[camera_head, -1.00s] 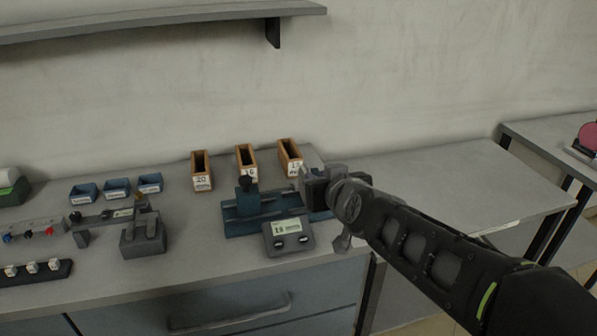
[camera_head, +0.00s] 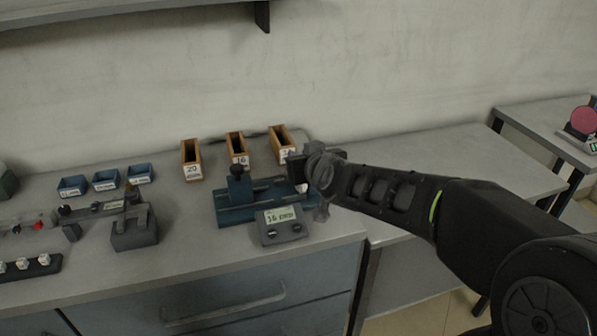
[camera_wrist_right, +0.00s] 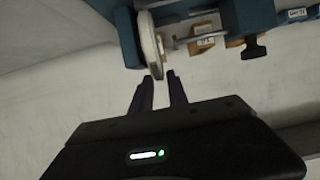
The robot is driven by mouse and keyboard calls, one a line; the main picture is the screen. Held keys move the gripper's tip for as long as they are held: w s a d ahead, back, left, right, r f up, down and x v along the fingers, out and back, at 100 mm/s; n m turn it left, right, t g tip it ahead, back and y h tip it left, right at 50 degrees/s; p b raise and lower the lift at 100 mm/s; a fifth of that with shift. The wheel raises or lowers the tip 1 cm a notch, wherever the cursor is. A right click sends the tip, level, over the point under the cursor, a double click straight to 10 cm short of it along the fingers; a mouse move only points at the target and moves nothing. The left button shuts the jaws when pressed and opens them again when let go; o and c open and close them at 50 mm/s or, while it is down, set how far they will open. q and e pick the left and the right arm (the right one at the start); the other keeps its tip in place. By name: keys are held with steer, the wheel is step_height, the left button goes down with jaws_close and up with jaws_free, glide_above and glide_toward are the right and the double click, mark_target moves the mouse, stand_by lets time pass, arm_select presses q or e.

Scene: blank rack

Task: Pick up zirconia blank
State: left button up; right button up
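The zirconia blank shows in the right wrist view as a thin, pale disc (camera_wrist_right: 150,45) seen nearly edge-on, standing at the blue fixture (camera_wrist_right: 127,38). My right gripper (camera_wrist_right: 159,76) is open, its two dark fingers apart with the near edge of the disc at the gap between their tips. I cannot tell whether either finger touches it. My left gripper is not in view.
A display box (camera_head: 281,225) stands in front of the fixture. Wooden boxes with number labels (camera_head: 191,160) stand behind it. Small blue trays (camera_head: 106,180) and a grey block (camera_head: 134,231) are to the left. The bench at right (camera_head: 450,165) is clear.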

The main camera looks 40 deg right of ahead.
steer(key=shift+w+d, duration=0.1)
steer(key=shift+w, duration=0.1)
steer(key=shift+f, duration=0.1)
steer(key=x, duration=0.5)
steer(key=shift+w+p, duration=0.15)
steer(key=shift+p, duration=0.15)
stand_by(0.4)
jaws_close()
stand_by(1.3)
